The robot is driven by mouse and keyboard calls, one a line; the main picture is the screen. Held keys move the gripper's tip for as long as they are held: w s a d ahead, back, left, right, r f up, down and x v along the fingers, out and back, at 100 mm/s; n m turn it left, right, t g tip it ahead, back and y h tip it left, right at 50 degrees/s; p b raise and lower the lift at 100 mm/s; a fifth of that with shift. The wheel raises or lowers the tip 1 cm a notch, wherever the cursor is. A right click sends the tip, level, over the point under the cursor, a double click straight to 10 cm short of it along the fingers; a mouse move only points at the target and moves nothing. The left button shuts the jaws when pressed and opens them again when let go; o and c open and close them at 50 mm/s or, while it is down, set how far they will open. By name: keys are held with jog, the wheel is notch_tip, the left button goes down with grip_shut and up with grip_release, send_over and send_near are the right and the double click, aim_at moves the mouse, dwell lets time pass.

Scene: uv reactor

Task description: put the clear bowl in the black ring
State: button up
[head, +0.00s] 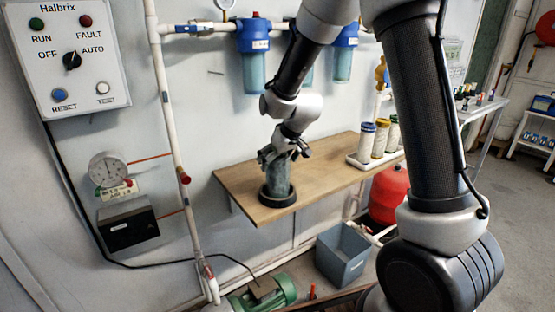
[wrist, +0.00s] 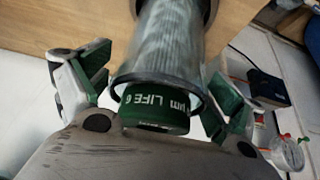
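The clear bowl (head: 273,182) is a translucent grey-green cylinder, standing upright on the wooden shelf with its lower end in the black ring (head: 279,201). In the wrist view the bowl (wrist: 165,50) has its dark-rimmed open end toward me, and a green cap (wrist: 155,108) with white lettering shows at that end. Part of the black ring (wrist: 208,10) shows at the top edge. My gripper (head: 285,153) is over the bowl's top. In the wrist view my gripper (wrist: 158,82) has its green-padded fingers spread on either side of the bowl, with gaps visible. The bowl's seat inside the ring is hidden.
The wooden shelf (head: 237,182) is bare around the ring. Several capped cartridges (head: 380,140) stand in a white tray at its right. Blue-headed filter housings (head: 253,55) hang on the wall above. A grey bin (head: 342,255) and red tank (head: 389,190) are below.

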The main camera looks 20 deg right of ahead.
jog(key=shift+r, duration=0.1)
jog(key=s+d+f+v, duration=0.1)
jog(key=d+v, duration=0.1)
jog(key=v, duration=0.7)
jog(key=s+d+f+v, duration=0.1)
jog(key=v, duration=0.8)
jog(key=s+d+r+m+h, duration=0.1)
jog(key=s+d, duration=0.3)
jog(key=s, duration=0.7)
jog(key=s+d+r+m+g, duration=0.1)
jog(key=s+d, duration=0.4)
jog(key=s, duration=0.7)
jog(key=shift+s+r+m+g+h, duration=0.2)
jog(key=shift+r+m+g+h, duration=0.15)
jog(key=shift+r+m, duration=0.45)
jog(key=shift+d, duration=0.1)
